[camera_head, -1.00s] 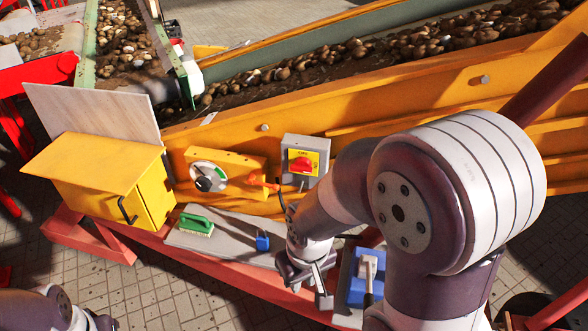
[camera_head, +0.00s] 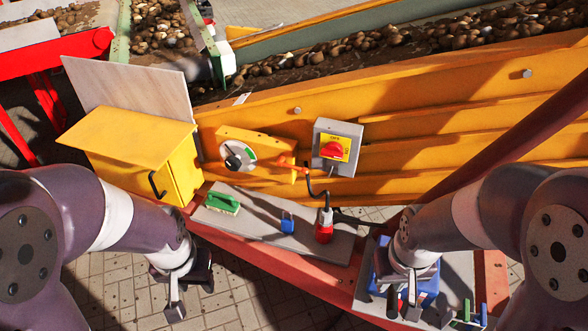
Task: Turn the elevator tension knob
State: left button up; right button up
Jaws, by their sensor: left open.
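The tension knob (camera_head: 235,159) is a black knob on a round white dial with a green part, set on a yellow plate on the machine's side. It is in the upper middle left and is unobstructed. My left gripper (camera_head: 189,296) is open and empty, low in front of the shelf, below the yellow cabinet and well apart from the knob. My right gripper (camera_head: 404,300) is at the lower right, over a blue item (camera_head: 428,286) on the shelf. I cannot tell whether its jaws are open or whether it touches that item.
A yellow cabinet (camera_head: 128,138) stands left of the knob. A grey switch box (camera_head: 352,133) with a red switch is to its right, with an orange handle (camera_head: 290,166) between. The shelf (camera_head: 262,225) holds a green brush (camera_head: 222,203), blue padlock (camera_head: 287,223) and red plug (camera_head: 324,230).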

aim_at(233, 163)
jog(key=j+z, duration=0.95)
jog(key=i+l, duration=0.05)
jog(key=l, duration=0.05)
